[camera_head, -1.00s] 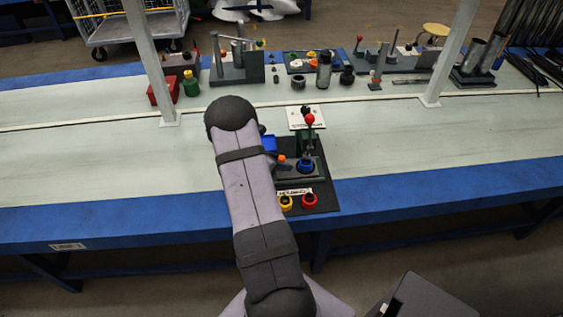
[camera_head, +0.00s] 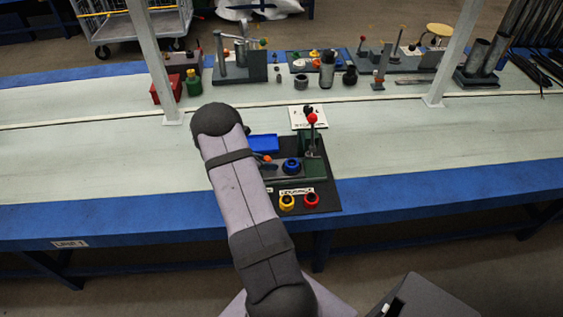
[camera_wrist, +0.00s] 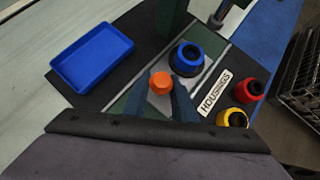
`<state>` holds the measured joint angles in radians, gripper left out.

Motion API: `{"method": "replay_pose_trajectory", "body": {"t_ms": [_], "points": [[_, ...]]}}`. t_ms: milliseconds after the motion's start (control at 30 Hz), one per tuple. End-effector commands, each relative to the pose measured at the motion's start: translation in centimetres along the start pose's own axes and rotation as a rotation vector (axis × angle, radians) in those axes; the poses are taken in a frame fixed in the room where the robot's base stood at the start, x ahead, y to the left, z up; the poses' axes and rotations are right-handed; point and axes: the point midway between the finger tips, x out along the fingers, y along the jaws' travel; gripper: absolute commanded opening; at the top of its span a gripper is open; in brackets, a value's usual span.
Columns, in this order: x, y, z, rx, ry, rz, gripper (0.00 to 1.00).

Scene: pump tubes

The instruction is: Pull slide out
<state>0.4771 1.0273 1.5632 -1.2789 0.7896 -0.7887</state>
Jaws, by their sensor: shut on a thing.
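The slide (camera_head: 270,171) is a grey plate on the dark fixture base, left of the green press (camera_head: 313,150) with its red-knobbed lever. Its orange knob (camera_wrist: 161,82) sits between the two fingers of my gripper (camera_wrist: 160,90), which is shut on it. The knob also shows in the head view (camera_head: 266,158) at the right edge of my arm. A blue ring-shaped housing (camera_wrist: 187,58) with a dark centre rides on the slide, beside the press. In the head view my arm hides the gripper and the slide's left end.
A blue tray (camera_wrist: 92,56) lies behind the slide. Yellow (camera_wrist: 232,118) and red (camera_wrist: 249,90) housings stand in front by the HOUSINGS label (camera_wrist: 215,92). A white sign card (camera_head: 308,116) is behind the press. The bench left of the fixture is clear.

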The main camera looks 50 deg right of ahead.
Motion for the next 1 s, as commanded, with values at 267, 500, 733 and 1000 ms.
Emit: {"method": "replay_pose_trajectory", "body": {"t_ms": [267,500,733,1000], "points": [[-4.1,4.0,-4.1,-0.003,-0.002,0.007,0.00],[-4.8,4.5,-4.6,-0.001,0.001,0.007,0.00],[-4.8,4.6,-4.7,-0.001,0.003,0.010,0.36],[-4.7,4.4,-4.6,-0.001,0.001,0.005,0.36]]}}
